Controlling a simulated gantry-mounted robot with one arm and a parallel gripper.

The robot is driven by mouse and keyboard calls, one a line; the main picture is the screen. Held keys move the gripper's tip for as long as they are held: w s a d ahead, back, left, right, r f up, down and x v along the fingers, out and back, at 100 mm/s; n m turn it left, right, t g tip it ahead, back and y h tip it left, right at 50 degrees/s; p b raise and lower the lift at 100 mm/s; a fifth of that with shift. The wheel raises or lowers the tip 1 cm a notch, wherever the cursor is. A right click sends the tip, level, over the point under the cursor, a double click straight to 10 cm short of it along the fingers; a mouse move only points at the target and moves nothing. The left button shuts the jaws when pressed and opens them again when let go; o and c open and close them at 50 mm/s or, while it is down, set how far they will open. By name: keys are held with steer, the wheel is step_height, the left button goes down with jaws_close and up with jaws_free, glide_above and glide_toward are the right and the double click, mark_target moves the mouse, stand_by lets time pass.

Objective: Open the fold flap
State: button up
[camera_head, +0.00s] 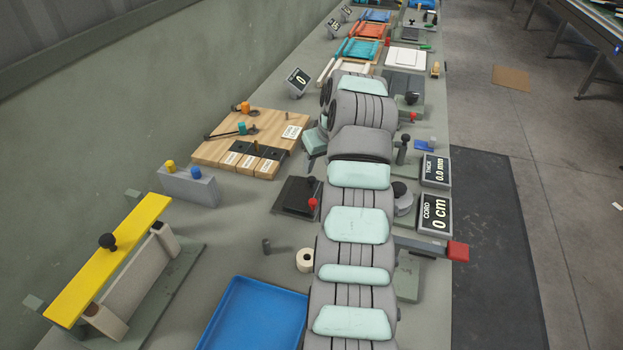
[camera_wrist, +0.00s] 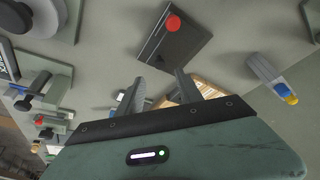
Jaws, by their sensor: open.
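A long yellow board (camera_head: 120,255) with a black knob (camera_head: 107,241) lies over a beige-grey folding frame (camera_head: 135,280) at the left of the head view. It looks like the fold flap, but I cannot be sure. My gripper (camera_wrist: 170,78) is open in the wrist view, and I see nothing held between its two grey fingers. The yellow board is not in the wrist view. A dark plate (camera_wrist: 172,52) with a red knob (camera_wrist: 173,22) shows beyond the fingers. In the head view my arm hides the middle of the bench and the fingertips.
A grey block (camera_head: 190,187) with yellow and blue pegs stands behind the yellow board. A wooden board (camera_head: 270,126) lies farther back. A blue tray (camera_head: 222,318) and a white roll (camera_head: 305,260) are near. Bare bench lies between board and dark plate (camera_head: 290,198).

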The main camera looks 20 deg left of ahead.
mark_target(312, 179)
steer(key=b+x, duration=0.1)
steer(key=x, duration=0.4)
steer(key=shift+a+f, duration=0.1)
steer(key=shift+f, duration=0.25)
steer(key=shift+b+x, duration=0.3)
steer(key=shift+x, duration=0.9)
steer(key=shift+w, duration=0.15)
jaws_close()
